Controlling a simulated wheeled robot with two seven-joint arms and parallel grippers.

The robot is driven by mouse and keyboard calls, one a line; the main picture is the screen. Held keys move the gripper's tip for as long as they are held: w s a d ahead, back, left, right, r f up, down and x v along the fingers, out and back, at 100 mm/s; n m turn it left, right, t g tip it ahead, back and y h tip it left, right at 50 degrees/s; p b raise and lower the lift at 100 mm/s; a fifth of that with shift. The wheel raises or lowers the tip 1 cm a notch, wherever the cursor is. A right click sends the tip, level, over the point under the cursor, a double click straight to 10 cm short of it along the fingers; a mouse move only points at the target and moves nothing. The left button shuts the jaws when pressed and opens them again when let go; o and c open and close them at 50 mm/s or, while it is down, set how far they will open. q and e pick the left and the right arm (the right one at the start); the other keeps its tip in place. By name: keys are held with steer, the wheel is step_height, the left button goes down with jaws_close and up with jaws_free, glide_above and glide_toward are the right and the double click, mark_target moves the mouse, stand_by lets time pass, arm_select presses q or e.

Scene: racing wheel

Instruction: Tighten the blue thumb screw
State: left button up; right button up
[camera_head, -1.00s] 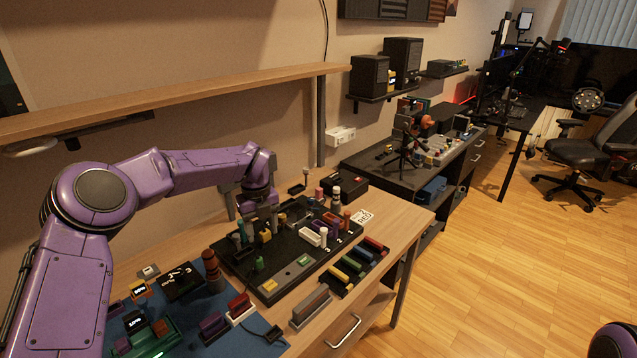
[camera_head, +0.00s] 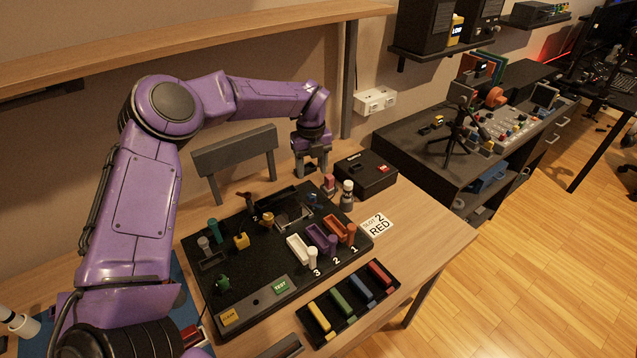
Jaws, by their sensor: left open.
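A black board (camera_head: 246,262) lies on the wooden table with several coloured knobs and blocks on it. A small dark blue piece, which looks like the blue thumb screw (camera_head: 314,200), stands near the board's back right edge; its exact shape is too small to tell. My left gripper (camera_head: 312,173) points down just behind that piece, beside the black box, apart from it. Its fingers are spread with nothing visible between them. My right gripper is out of view.
A black box with a red switch (camera_head: 366,176) stands right of the gripper. A white-topped post (camera_head: 347,194) and a pink piece (camera_head: 329,184) stand close by. A grey raised panel (camera_head: 236,152) is behind the board. A tray of coloured bars (camera_head: 347,301) lies in front.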

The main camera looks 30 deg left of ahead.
mark_target(312, 194)
arm_select(q)
steer(key=f, duration=0.1)
steer(key=s+f+p, duration=0.1)
steer(key=f, duration=0.1)
steer(key=shift+s+d, duration=0.1)
steer(key=shift+s, duration=0.1)
steer(key=f+p, duration=0.1)
steer(key=f, duration=0.1)
steer(key=w+f, duration=0.1)
steer(key=f, duration=0.2)
steer(key=shift+f+p, duration=0.25)
steer(key=shift+p, duration=0.1)
steer(key=shift+s+r, duration=0.1)
steer(key=shift+s, duration=0.15)
steer(key=shift+c, duration=0.3)
jaws_close()
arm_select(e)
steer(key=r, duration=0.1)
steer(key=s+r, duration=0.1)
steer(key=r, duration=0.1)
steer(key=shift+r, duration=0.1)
